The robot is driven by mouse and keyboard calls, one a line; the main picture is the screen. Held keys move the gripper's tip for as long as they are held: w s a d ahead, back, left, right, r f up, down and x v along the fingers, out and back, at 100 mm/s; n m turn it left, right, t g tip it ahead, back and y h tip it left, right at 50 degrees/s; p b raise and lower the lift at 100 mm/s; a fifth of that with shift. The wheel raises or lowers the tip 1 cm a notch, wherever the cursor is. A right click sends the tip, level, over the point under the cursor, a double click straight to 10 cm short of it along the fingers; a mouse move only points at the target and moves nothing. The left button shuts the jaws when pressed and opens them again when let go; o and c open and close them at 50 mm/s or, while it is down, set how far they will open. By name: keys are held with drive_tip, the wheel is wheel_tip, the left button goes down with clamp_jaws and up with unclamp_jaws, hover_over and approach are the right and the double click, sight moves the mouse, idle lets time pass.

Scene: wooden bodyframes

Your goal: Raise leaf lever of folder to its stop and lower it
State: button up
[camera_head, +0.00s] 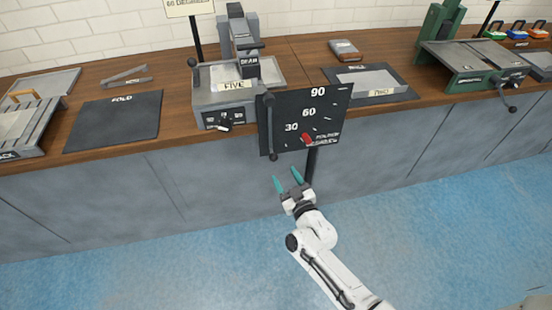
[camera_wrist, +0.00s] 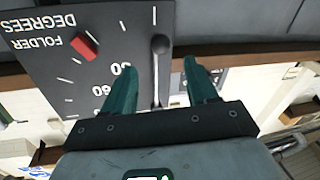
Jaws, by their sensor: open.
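The folder's black dial panel (camera_head: 325,103) is marked 30, 60 and 90 and faces me at the bench front. Its red pointer (camera_head: 307,138) sits low, below the 30; it also shows in the wrist view (camera_wrist: 84,46). The grey leaf lever (camera_head: 270,128) hangs nearly straight down at the panel's left edge, with a round knob at its lower end. My gripper (camera_head: 284,174) is open and empty, just below that knob in the head view. In the wrist view the lever (camera_wrist: 159,75) appears between the two green fingers (camera_wrist: 159,66); its distance from them is unclear.
A grey machine labelled FIVE (camera_head: 225,88) stands behind the panel on the wooden bench. A black FOLD mat (camera_head: 115,118) lies left, and a tray labelled TWO (camera_head: 372,82) lies right. A post (camera_head: 311,165) stands under the panel.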

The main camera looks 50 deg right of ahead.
sight(275, 161)
drive_tip(key=b+x, duration=0.4)
drive_tip(key=x, duration=0.4)
drive_tip(key=shift+w+f, duration=0.2)
drive_tip(key=shift+w+d+r, duration=0.15)
drive_tip(key=shift+w+d, duration=0.15)
drive_tip(key=shift+w, duration=0.35)
clamp_jaws()
